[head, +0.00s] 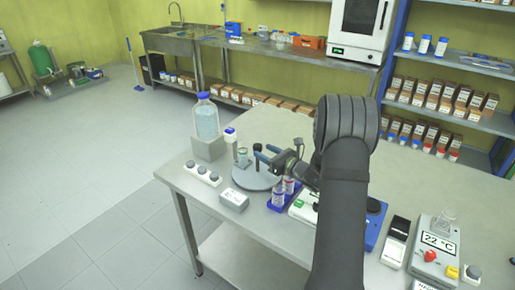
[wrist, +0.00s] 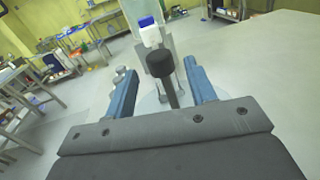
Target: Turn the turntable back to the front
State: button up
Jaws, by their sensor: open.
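The turntable is a round grey disc (head: 252,178) on the near-left part of the table; part of it also shows under my fingers in the wrist view (wrist: 147,106). A dark-capped upright post (head: 257,148) stands at the turntable. In the wrist view the post's black knob (wrist: 160,63) appears in the gap between my fingers; I cannot tell whether either finger touches it. My gripper (head: 265,154) has blue fingers, is open, and reaches in over the disc from the right. It also shows in the wrist view (wrist: 160,72). A small glass vessel (head: 242,157) stands at the disc's back left.
A large blue-capped bottle (head: 206,120) stands on a grey block (head: 208,147) behind left. A hotplate, a meter and a 22 °C device (head: 434,244) stand right. The table's back right is clear.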

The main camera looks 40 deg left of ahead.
aim_at(261, 149)
jog(key=shift+w+a, duration=0.2)
jog(key=shift+a, duration=0.95)
jog(key=shift+w+a, duration=0.15)
jog(key=shift+a, duration=0.95)
jog(key=shift+c, duration=0.2)
grip_shut()
